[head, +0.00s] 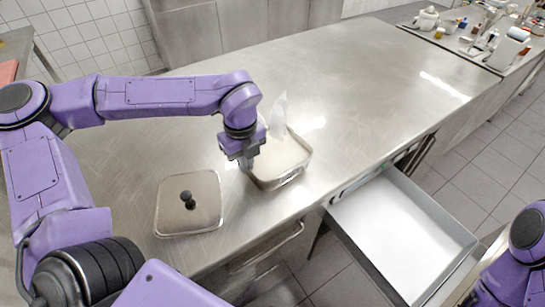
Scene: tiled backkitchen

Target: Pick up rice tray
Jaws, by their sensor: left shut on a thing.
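The rice tray (287,160) is a metal pan with pale contents, standing on the steel counter in the middle of the head view. A whitish, partly see-through piece (279,115) stands up at its far side. My left gripper (245,165) points down at the tray's left rim and is shut on it. The fingertips are small and partly hidden against the rim. My right gripper is out of view; only a part of my right arm shows at the lower right.
A metal lid (189,203) with a black knob lies on the counter (350,80) left of the tray. An open, empty drawer (403,230) sticks out below the counter's front edge. Bottles and containers (485,35) stand at the far right. The counter behind the tray is clear.

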